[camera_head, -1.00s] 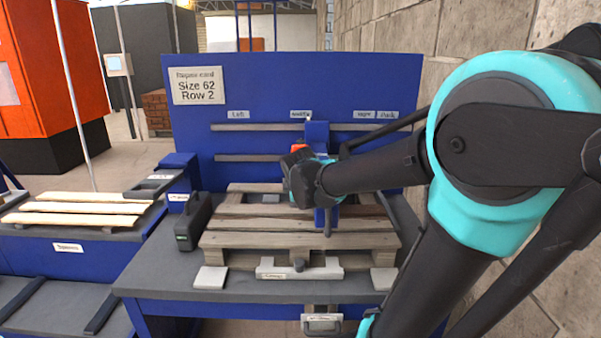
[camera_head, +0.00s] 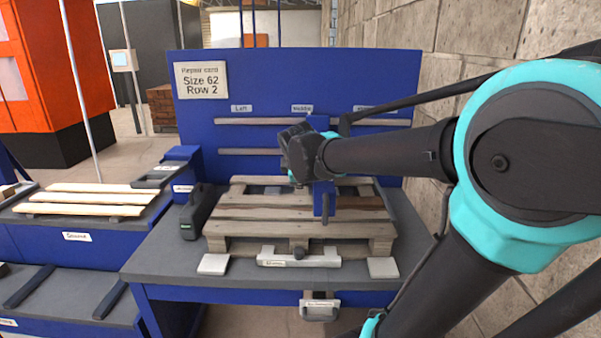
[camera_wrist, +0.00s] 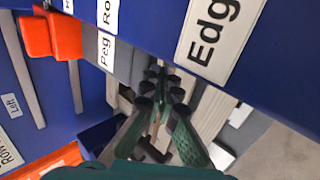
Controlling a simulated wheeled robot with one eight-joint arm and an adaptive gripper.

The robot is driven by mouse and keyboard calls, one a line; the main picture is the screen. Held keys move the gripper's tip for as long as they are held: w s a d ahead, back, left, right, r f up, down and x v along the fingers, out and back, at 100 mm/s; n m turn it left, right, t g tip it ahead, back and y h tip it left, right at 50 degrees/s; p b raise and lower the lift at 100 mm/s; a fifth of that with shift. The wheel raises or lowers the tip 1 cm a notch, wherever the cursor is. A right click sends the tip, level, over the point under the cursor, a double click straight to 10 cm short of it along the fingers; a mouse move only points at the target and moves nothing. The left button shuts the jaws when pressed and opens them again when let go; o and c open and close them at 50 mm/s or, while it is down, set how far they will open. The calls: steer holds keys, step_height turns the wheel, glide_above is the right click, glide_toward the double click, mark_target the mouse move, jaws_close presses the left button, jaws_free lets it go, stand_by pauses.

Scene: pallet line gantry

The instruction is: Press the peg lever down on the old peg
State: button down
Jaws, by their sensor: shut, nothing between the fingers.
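My gripper (camera_head: 290,152) is in front of the blue gantry post (camera_head: 324,195), above the wooden pallet (camera_head: 250,214). In the wrist view my gripper (camera_wrist: 163,90) has its dark green fingers together with nothing between them. An orange-red block-like handle (camera_wrist: 50,35), possibly the peg lever, is at the upper left there, apart from the fingers. Beside it is a label (camera_wrist: 105,52) whose visible text starts "Peg Ro". In the head view my gripper and arm hide that area. I cannot make out the old peg.
A blue back panel (camera_head: 240,80) with rails stands behind the pallet. A dark case (camera_head: 195,212) sits left of the pallet on the grey bench. A larger label reading "Edg" (camera_wrist: 215,35) lies near the fingers. A stone wall (camera_head: 400,30) is close on the right.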

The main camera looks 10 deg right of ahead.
steer(key=d+v, duration=0.1)
steer(key=v, duration=0.7)
steer(key=shift+w+a+r, duration=0.15)
steer(key=shift+a+r, duration=0.05)
steer(key=shift+a, duration=0.25)
